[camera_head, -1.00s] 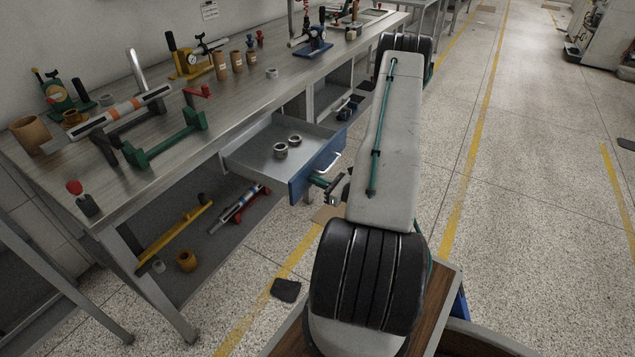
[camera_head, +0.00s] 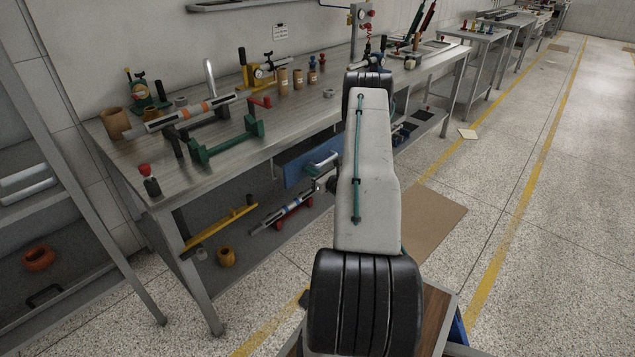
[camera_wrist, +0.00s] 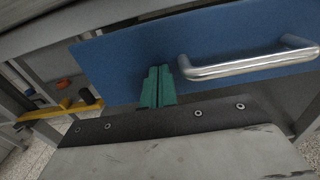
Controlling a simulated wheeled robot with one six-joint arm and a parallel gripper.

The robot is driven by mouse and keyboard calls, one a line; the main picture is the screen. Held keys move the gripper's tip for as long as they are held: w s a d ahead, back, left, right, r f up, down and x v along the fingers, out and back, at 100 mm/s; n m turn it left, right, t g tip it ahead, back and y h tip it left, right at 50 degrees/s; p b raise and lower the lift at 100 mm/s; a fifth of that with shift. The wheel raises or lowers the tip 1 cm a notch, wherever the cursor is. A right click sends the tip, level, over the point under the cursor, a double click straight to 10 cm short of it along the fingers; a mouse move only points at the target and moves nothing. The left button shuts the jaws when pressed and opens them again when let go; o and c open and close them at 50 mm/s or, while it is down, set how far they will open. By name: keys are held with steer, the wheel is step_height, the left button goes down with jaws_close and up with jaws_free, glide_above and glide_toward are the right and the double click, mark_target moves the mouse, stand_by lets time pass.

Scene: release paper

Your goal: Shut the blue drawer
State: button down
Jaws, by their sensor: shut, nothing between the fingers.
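The blue drawer (camera_head: 300,166) sits under the workbench top, and its front looks about level with the bench's edge. No open tray shows above it. Its front fills much of the wrist view (camera_wrist: 120,50), with a silver bar handle (camera_wrist: 250,65) on the right. My gripper (camera_wrist: 157,84) is shut, its green fingers together and empty. The fingertips are at the blue front, left of the handle; whether they touch it I cannot tell. In the head view my arm partly hides the gripper and the drawer's right end.
The metal workbench (camera_head: 300,112) carries a green stand (camera_head: 228,142), several brown cylinders and clamps. A yellow bar (camera_head: 220,228) and a brown cup (camera_head: 226,257) lie on its lower shelf. A brown mat (camera_head: 436,218) lies on the floor.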

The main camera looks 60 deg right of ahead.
mark_target(298, 165)
steer(key=w, duration=0.4)
steer(key=w+d, duration=0.1)
steer(key=w, duration=0.1)
steer(key=shift+w, duration=0.1)
steer(key=shift+w+r, duration=0.2)
steer(key=shift+w, duration=0.1)
steer(key=shift+w+r, duration=0.1)
steer(key=shift+s+a, duration=0.2)
steer(key=shift+s, duration=0.1)
steer(key=s+a, duration=0.2)
steer(key=s, duration=1.2)
steer(key=shift+f, duration=0.25)
